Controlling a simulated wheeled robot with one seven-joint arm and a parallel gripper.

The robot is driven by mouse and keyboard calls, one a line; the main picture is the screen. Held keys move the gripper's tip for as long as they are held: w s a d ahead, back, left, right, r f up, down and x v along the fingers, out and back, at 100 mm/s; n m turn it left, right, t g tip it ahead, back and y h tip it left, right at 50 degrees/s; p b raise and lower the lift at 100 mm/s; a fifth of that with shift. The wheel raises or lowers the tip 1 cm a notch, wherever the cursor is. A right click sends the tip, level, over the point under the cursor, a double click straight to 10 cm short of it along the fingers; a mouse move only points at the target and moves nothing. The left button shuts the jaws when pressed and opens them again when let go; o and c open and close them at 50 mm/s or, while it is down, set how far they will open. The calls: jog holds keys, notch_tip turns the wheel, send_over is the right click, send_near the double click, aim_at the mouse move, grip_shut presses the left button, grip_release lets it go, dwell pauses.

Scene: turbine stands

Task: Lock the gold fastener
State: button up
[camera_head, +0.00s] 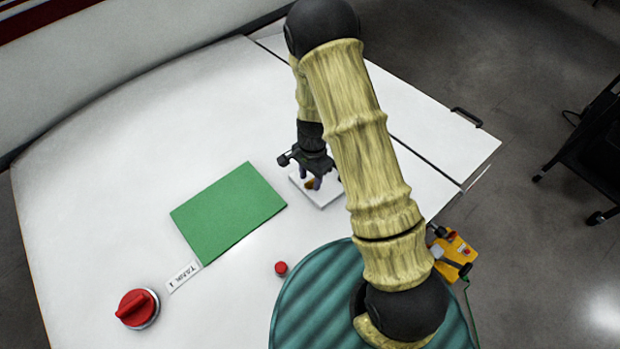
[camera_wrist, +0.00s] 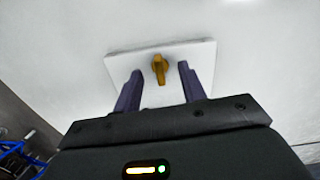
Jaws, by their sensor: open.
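The gold fastener (camera_wrist: 159,69) is a small knob with a narrow grip, standing on a white square plate (camera_wrist: 202,57). In the wrist view the grip points nearly straight up and down the picture. My gripper (camera_wrist: 159,78) is open, with one dark finger on each side of the fastener and a gap to it on both sides. In the head view my gripper (camera_head: 314,181) reaches down over the plate (camera_head: 327,197), and the fastener (camera_head: 311,184) shows partly between the fingers. I cannot tell whether the fingertips are level with it.
A green mat (camera_head: 228,212) lies left of the plate. A red knob (camera_head: 138,308), a paper label (camera_head: 183,276) and a small red button (camera_head: 281,268) are on the white table (camera_head: 110,180). A yellow box (camera_head: 455,255) is at the right edge. The table's left part is clear.

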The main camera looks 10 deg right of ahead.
aim_at(310, 181)
jog(key=shift+w+d+r+p, duration=0.1)
jog(key=shift+w+r+p, duration=0.05)
jog(key=shift+r+p, duration=0.75)
jog(key=shift+w+d+r+p, duration=0.1)
jog(key=shift+r+p, duration=0.45)
jog(key=shift+r, duration=0.6)
jog(key=shift+f, duration=0.1)
